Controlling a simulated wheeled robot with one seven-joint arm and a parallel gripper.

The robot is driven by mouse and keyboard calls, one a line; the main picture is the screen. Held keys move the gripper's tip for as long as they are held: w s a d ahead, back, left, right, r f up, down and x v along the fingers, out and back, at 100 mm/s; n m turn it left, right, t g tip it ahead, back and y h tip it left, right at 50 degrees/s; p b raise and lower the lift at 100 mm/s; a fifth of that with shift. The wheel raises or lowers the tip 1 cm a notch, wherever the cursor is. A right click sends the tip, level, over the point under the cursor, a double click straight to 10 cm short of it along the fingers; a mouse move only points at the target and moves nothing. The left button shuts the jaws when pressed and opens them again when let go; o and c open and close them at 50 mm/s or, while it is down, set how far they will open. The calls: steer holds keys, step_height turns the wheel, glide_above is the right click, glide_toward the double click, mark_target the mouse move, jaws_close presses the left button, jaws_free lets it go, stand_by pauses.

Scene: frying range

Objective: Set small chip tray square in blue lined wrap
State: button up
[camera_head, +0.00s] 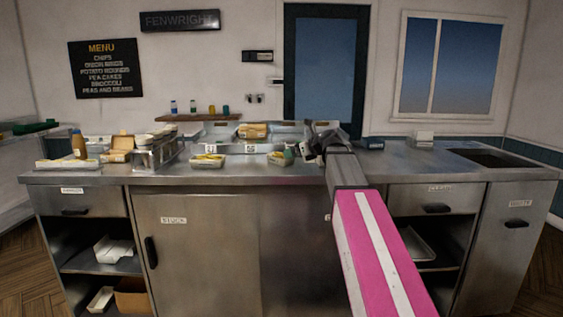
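My gripper (311,152) is over the right-centre part of the steel counter (400,160), low and dark. Its fingers are too small and shadowed to tell open from shut. Just left of it is a small pale tray (281,159) with yellow and green contents; I cannot tell whether they touch. A second small pale tray (207,161) with yellow food sits further left on the counter. I cannot tell which is the small chip tray. I cannot make out a blue lined wrap; a flat pale item (67,164) lies at the left end.
A brown bottle (78,145), an open carton (119,150) and a metal rack (157,155) crowd the counter's left. Small number cards stand behind the trays. A food well (253,131) is at the back. The counter right of my arm is mostly clear, up to a dark opening (488,157).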

steer(key=x, duration=0.8)
steer(key=shift+w+a, duration=0.15)
steer(key=c, duration=1)
steer(key=shift+o, duration=0.2)
